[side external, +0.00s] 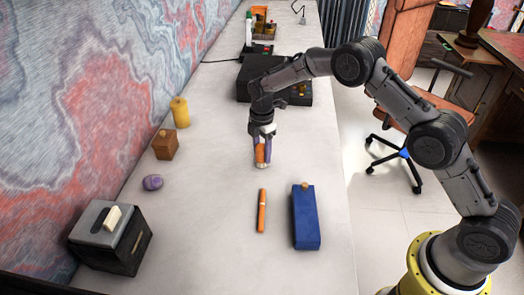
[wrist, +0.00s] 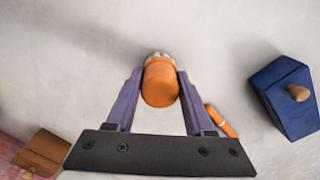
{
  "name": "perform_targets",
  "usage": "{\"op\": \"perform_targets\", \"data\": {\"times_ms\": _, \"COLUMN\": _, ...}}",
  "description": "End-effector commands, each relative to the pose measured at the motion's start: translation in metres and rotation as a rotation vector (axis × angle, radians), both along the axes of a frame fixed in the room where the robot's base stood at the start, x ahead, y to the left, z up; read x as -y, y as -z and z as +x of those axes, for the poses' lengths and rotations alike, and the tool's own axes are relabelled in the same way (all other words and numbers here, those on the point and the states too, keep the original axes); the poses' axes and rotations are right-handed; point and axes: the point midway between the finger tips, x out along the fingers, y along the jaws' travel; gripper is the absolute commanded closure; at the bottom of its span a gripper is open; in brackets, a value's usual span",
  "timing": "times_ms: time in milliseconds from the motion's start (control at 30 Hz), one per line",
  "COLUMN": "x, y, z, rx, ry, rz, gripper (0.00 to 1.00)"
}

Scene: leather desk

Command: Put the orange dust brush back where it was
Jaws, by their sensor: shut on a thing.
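My gripper (side external: 262,148), with purple fingers, points down over the pale desk. In the wrist view my gripper (wrist: 160,85) is shut on an upright orange cylinder with a pale lower end, which I take as the orange dust brush (wrist: 160,84). The brush also shows between the fingers in the side view (side external: 261,154). Its pale end is at or just above the desk; I cannot tell if it touches. A thin orange stick (side external: 262,210) with a band lies on the desk in front of the gripper, and also shows beside the right finger in the wrist view (wrist: 222,120).
A blue box (side external: 306,216) with a tan knob lies right of the stick. A dark box with a pale switch (side external: 110,237), purple stone (side external: 152,182), wooden block (side external: 165,145) and yellow canister (side external: 180,112) line the left. A black case (side external: 255,72) is behind. The desk's middle left is clear.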

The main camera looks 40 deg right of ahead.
Motion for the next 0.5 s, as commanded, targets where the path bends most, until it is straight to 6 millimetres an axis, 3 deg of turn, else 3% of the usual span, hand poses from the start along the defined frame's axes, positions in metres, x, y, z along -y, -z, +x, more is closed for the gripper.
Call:
{"op": "perform_targets", "data": {"times_ms": 333, "x": 0.0, "y": 0.0029, "z": 0.0003, "rx": 0.002, "ry": 0.0, "rz": 0.0, "gripper": 0.99}}
{"op": "perform_targets", "data": {"times_ms": 367, "x": 0.0, "y": 0.0034, "z": 0.0002, "rx": 0.001, "ry": 0.0, "rz": 0.0, "gripper": 0.45}}
{"op": "perform_targets", "data": {"times_ms": 500, "x": 0.0, "y": 0.003, "z": 0.0002, "rx": 0.001, "ry": 0.0, "rz": 0.0, "gripper": 0.2}}
